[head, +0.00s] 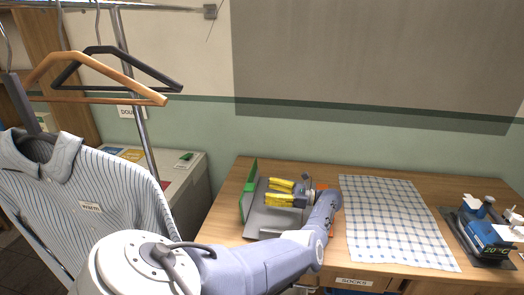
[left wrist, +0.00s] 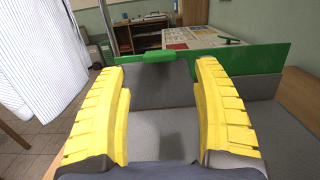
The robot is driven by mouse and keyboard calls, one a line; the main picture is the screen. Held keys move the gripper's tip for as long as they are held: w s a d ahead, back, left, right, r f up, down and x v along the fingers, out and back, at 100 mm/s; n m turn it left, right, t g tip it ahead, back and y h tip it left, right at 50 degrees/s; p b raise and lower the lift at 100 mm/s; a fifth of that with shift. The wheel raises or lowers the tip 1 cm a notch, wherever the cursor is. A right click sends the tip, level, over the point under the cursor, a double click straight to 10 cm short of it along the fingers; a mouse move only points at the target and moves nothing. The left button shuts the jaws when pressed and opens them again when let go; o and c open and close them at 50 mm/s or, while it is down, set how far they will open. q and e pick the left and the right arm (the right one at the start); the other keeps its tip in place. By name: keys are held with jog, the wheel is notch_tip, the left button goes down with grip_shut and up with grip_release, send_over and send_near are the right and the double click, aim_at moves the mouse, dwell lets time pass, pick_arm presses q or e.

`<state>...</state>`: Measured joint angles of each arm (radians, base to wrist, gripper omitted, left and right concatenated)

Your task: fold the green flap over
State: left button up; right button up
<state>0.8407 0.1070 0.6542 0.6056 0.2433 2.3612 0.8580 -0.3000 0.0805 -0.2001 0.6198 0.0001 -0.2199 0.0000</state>
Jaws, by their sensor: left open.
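The green flap (head: 249,190) stands upright along the left edge of a grey folding board (head: 265,222) on the wooden table. In the left wrist view the green flap (left wrist: 255,55) crosses ahead, with a green tab (left wrist: 166,56) on its near upper edge. My left gripper (head: 268,191) has yellow fingers, is over the board and points left at the flap. In the left wrist view its fingers (left wrist: 160,72) are wide apart with nothing between them, and the tab shows beyond them, between the tips. Whether a finger touches the flap cannot be told. My right gripper is not seen.
A checked cloth (head: 395,220) lies flat to the right of my arm. A blue device (head: 488,238) stands at the table's right end. At left, a striped shirt (head: 95,195) hangs near a clothes rail, and a pale cabinet (head: 185,175) stands beyond the table.

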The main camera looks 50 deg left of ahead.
pick_arm(q)
jog(key=shift+v, duration=0.8)
